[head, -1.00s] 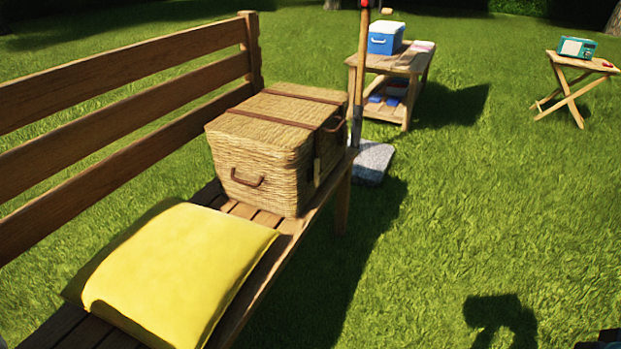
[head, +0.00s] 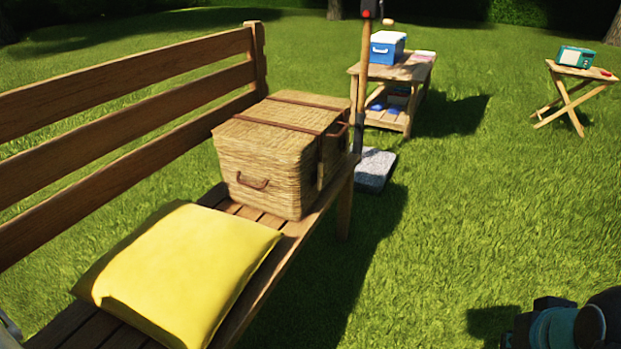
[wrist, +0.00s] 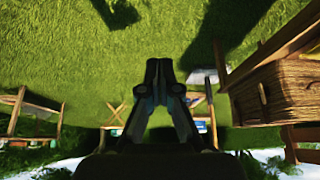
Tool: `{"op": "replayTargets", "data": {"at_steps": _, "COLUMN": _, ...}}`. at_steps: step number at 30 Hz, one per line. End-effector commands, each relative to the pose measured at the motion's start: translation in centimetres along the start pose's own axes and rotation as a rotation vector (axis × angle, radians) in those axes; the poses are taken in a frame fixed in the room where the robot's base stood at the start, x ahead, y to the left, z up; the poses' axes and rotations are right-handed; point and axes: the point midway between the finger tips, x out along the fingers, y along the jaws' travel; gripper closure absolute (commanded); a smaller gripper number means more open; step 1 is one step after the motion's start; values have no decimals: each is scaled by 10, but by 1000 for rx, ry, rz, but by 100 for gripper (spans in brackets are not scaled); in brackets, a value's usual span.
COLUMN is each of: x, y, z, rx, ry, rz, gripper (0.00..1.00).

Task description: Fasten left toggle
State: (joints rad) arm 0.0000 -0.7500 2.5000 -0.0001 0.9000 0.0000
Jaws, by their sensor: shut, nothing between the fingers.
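A wicker basket (head: 265,160) with a closed lid and brown leather straps sits on the wooden bench. It has a handle on its near end. Its front side is seen at a steep angle, with a toggle strap (head: 320,172) hanging there; I cannot tell whether it is fastened. In the wrist view the basket (wrist: 275,92) is at the right edge, turned on its side. My gripper (wrist: 159,68) is shut and empty, over the grass and well apart from the basket. In the head view only part of my arm shows at the lower right.
A yellow cushion (head: 185,270) lies on the bench (head: 125,95) in front of the basket. A long-handled tool (head: 363,85) stands upright by the bench end, above a grey slab (head: 375,170). A table with a blue cooler (head: 387,48) stands behind. Grass at right is open.

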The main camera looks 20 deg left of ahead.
Motion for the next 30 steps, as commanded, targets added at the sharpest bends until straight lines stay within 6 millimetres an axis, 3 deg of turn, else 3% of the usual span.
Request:
{"op": "replayTargets", "data": {"at_steps": 5, "x": 11, "y": -4, "z": -15, "rx": -70, "ry": 33, "rz": -5, "gripper": 100}}
{"op": "replayTargets", "data": {"at_steps": 10, "x": 47, "y": -27, "z": -69, "rx": -329, "ry": 168, "rz": -15, "gripper": 100}}
{"op": "replayTargets", "data": {"at_steps": 14, "x": 83, "y": -62, "z": -122, "rx": -601, "ry": 322, "rz": -11, "gripper": 100}}
{"op": "replayTargets", "data": {"at_steps": 18, "x": 118, "y": -112, "z": -170, "rx": -886, "ry": 503, "rz": 10, "gripper": 100}}
{"op": "replayTargets", "data": {"at_steps": 22, "x": 149, "y": -168, "z": -202, "rx": -1133, "ry": 684, "rz": 47, "gripper": 100}}
{"op": "replayTargets", "data": {"at_steps": 25, "x": 170, "y": -216, "z": -217, "rx": -1308, "ry": 833, "rz": 88, "gripper": 100}}
{"op": "replayTargets", "data": {"at_steps": 30, "x": 198, "y": -293, "z": -224, "rx": -1544, "ry": 1084, "rz": 180, "gripper": 100}}
